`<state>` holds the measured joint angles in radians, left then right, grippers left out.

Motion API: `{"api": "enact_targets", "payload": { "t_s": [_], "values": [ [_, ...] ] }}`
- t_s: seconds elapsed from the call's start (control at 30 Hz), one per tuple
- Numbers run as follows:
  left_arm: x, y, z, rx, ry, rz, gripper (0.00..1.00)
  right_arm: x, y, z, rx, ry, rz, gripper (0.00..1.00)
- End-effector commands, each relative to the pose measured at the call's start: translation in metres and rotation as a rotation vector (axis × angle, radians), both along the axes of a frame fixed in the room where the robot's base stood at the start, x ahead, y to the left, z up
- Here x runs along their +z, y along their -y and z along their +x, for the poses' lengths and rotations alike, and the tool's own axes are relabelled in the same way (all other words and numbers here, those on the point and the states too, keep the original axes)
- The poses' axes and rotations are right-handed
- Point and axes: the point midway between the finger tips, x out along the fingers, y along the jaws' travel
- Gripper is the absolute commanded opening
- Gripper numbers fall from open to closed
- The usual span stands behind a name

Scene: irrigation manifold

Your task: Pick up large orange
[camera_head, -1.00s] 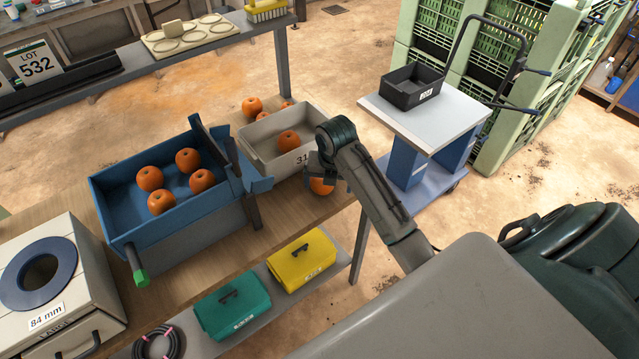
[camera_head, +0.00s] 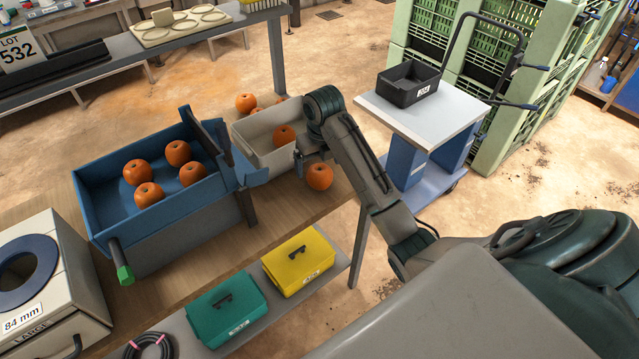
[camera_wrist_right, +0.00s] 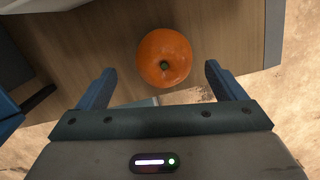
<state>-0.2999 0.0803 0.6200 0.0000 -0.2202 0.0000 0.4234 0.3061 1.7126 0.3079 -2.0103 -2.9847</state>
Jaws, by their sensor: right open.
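An orange (camera_head: 320,176) lies on the wooden bench top near its right edge, beside the grey bin. In the right wrist view the same orange (camera_wrist_right: 164,58) shows stem up, ahead of and between my spread fingers, with a gap on both sides. My right gripper (camera_wrist_right: 160,76) is open and empty. In the head view it (camera_head: 314,153) is partly hidden behind its own wrist, just behind the orange in the picture. My left gripper is not in view.
A grey bin (camera_head: 258,158) with an orange (camera_head: 284,135) inside stands next to the gripper; more oranges (camera_head: 246,103) lie behind it. A blue tray (camera_head: 105,215) holds several oranges. A sizing box (camera_head: 70,260) stands at left. A trolley (camera_head: 430,125) is at right.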

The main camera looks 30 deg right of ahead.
Motion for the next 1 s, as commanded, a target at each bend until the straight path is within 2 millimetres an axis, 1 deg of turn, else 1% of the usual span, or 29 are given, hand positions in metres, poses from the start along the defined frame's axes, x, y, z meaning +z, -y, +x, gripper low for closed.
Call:
{"api": "enact_targets", "payload": {
  "t_s": [0.03,0.17,0.3,0.33,0.37,0.5,0.57,0.8,0.83,0.97,1.0],
  "values": [
    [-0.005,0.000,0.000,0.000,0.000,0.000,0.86,-0.005,0.000,0.001,0.000,0.001,0.000,0.90],
    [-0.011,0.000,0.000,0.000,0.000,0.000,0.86,-0.010,0.001,0.001,0.000,0.000,0.000,0.90],
    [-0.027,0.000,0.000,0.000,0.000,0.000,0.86,-0.025,0.003,0.002,-0.001,0.000,-0.001,0.90],
    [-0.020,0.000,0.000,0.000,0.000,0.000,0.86,-0.026,0.004,0.002,-0.001,-0.003,-0.001,0.90],
    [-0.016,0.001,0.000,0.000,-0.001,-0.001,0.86,-0.029,0.005,0.002,-0.001,-0.005,0.000,0.90],
    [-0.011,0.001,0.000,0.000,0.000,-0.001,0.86,-0.047,0.005,0.004,-0.001,-0.003,0.001,0.90],
    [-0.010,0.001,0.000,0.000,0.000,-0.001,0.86,-0.052,0.005,0.005,-0.001,-0.001,0.001,0.90],
    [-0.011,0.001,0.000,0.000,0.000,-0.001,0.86,-0.055,0.005,0.006,-0.001,0.001,0.000,0.90],
    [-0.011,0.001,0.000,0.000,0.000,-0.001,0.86,-0.055,0.005,0.005,-0.001,0.001,0.000,0.88],
    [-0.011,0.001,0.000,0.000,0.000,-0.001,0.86,-0.055,0.005,0.005,-0.001,0.001,0.000,0.62],
    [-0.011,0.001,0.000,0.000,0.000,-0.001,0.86,-0.055,0.005,0.005,-0.001,0.001,0.000,0.54]
  ]
}}
